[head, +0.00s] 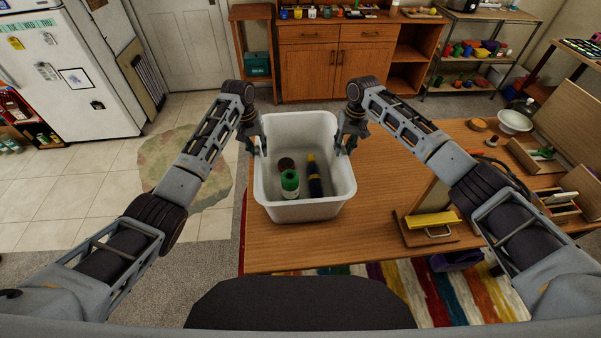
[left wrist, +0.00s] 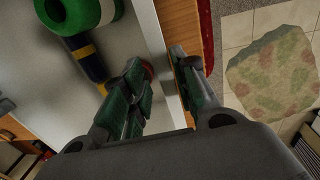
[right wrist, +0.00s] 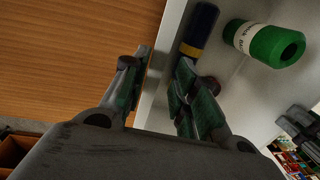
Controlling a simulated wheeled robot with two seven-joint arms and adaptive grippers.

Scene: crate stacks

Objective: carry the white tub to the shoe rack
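The white tub (head: 268,160) is upright over the left part of the wooden table; I cannot tell whether it rests on it. My right gripper (head: 346,142) holds the right wall the same way, seen in the right wrist view (right wrist: 160,75).
The table (head: 400,165) holds a yellow-topped item (head: 432,220), a white bowl (head: 514,121) and wooden boxes on the right. A wooden cabinet (head: 335,70), a small shelf (head: 252,35) and a metal rack (head: 475,55) stand behind. Tiled floor (head: 95,180) is open at left.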

